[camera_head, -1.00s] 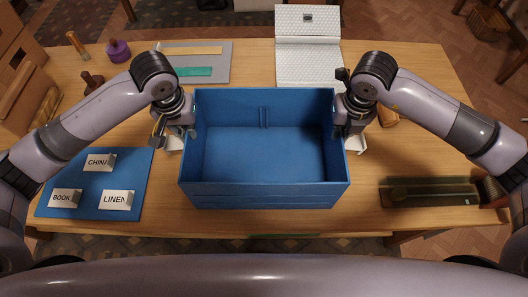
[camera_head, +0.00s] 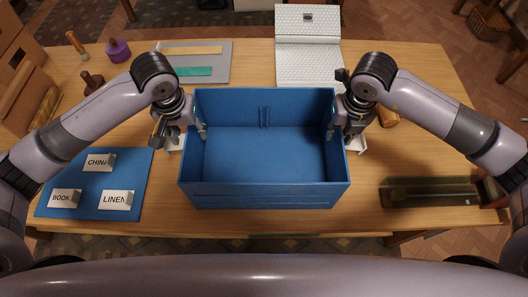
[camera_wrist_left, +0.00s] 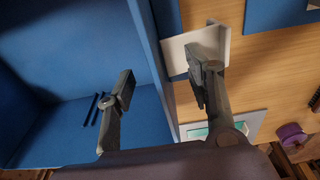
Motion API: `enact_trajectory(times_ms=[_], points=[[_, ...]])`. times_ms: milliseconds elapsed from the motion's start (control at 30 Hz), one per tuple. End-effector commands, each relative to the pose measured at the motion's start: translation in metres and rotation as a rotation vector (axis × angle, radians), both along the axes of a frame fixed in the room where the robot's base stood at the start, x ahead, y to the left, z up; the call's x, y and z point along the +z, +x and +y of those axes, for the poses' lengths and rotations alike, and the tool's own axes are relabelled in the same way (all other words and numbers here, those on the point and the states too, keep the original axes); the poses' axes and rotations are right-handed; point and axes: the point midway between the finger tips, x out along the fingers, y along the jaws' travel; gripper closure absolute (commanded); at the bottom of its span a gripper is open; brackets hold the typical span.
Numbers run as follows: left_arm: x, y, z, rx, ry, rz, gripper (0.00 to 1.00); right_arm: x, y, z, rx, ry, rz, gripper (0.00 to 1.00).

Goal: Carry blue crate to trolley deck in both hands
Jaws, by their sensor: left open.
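The blue crate (camera_head: 265,195) stands upright and empty on the wooden table in front of me. My left gripper (camera_head: 188,140) is open at its left wall, with one finger inside and one outside. The left wrist view shows this crate wall (camera_wrist_left: 160,50) between the parted fingers (camera_wrist_left: 160,88), with gaps visible. A white bracket (camera_wrist_left: 192,45) sits on the wall's outer side by the outer finger. My right gripper (camera_head: 343,138) appears open astride the right wall, with one finger inside. The trolley deck cannot be made out.
A blue mat (camera_head: 85,215) with several labelled white cards lies left of the crate. A grey board (camera_head: 215,55) and a white panel (camera_head: 308,65) lie behind it. A dark tray (camera_head: 430,193) lies right. The table (camera_head: 330,223) is bare near its front edge.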

Motion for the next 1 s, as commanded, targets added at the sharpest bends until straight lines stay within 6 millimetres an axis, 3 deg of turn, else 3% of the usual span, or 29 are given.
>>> enact_trajectory(times_ms=[233, 567, 1000], points=[[-0.001, -0.0005, 0.0003, 0.0, 0.001, 0.002, 0.48, -0.0011, -0.0005, -0.0003, 0.0, -0.001, 0.002, 0.71], [-0.0003, -0.0002, 0.0002, 0.0, 0.001, 0.001, 0.48, -0.0003, -0.0002, -0.0002, 0.0, -0.001, 0.001, 0.49], [0.0, 0.0, 0.0001, 0.0, 0.0, 0.0, 0.48, 0.0, 0.0, -0.0001, 0.0, 0.0, 0.0, 0.48]])
